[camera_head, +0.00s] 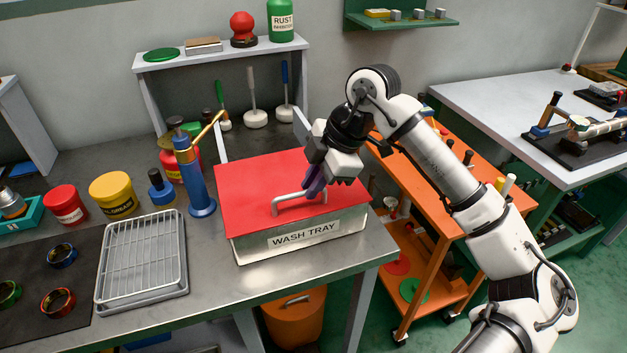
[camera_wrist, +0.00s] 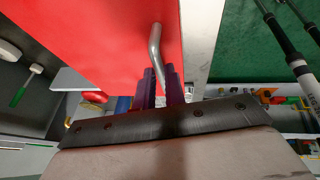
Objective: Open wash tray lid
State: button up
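The wash tray (camera_head: 300,241) is a pale metal box with a "WASH TRAY" label, standing on the steel bench. Its red lid (camera_head: 250,180) lies flat on top and looks closed. A grey bar handle (camera_head: 290,197) stands up near the lid's front edge. My gripper (camera_head: 315,190) points down at the right part of this handle. In the wrist view, the purple fingers (camera_wrist: 161,88) are close together with the handle (camera_wrist: 155,42) running in between them, and they look shut on it. The fingertips' far side is hidden.
A blue pump bottle (camera_head: 200,185) stands close to the tray's left, beside a wire rack (camera_head: 142,258). A grey shelf (camera_head: 220,50) with brushes beneath it stands behind. An orange cart (camera_head: 432,190) is to the right, below my arm.

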grip_shut()
